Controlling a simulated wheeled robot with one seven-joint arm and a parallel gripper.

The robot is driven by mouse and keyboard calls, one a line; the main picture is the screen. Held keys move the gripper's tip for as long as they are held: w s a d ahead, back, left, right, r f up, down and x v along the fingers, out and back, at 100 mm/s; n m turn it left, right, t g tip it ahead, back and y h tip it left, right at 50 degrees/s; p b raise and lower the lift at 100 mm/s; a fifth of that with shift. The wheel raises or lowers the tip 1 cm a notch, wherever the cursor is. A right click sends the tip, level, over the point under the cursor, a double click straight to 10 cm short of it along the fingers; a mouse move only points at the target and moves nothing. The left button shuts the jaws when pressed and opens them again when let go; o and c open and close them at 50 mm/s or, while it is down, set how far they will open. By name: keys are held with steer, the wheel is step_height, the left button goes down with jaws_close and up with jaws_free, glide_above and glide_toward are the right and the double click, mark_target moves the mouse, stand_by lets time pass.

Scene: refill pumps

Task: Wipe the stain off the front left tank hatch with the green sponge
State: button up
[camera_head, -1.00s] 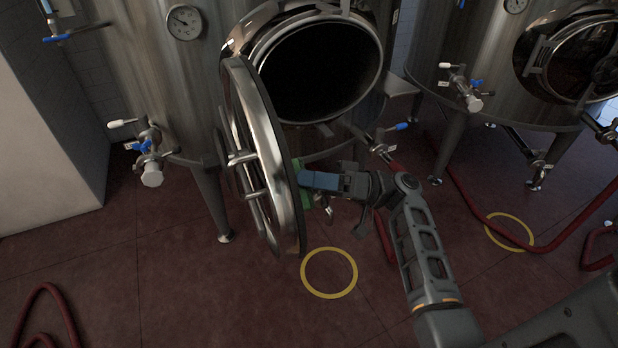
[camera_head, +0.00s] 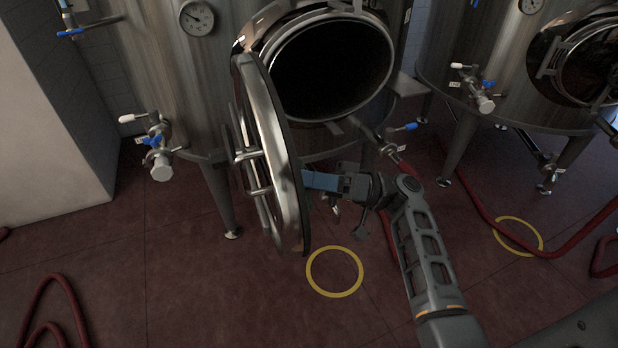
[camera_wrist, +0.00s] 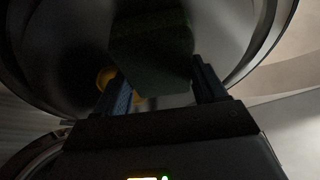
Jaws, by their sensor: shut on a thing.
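The front left tank hatch (camera_head: 292,190) stands swung open on the left of its tank's round opening, seen nearly edge-on in the head view. My gripper (camera_head: 308,182) is at the hatch's inner side. In the wrist view my gripper (camera_wrist: 162,98) is shut on the dark green sponge (camera_wrist: 152,45), which is in front of the hatch's inner face (camera_wrist: 75,50). I cannot tell whether the sponge touches the face. A yellowish-brown stain (camera_wrist: 106,78) shows on the face, left of the sponge and partly hidden by a finger. The head view hides the stain and nearly all the sponge.
The steel tank (camera_head: 190,80) with its dark opening (camera_head: 335,70) stands behind the hatch. Valves (camera_head: 155,145) stick out from its front. A second tank (camera_head: 500,80) stands at the right. Red hoses (camera_head: 490,215) lie on the floor. The floor left of the hatch is mostly clear.

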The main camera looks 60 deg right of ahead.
steer(key=shift+w+a, duration=0.6)
steer(key=shift+a, duration=0.2)
stand_by(0.4)
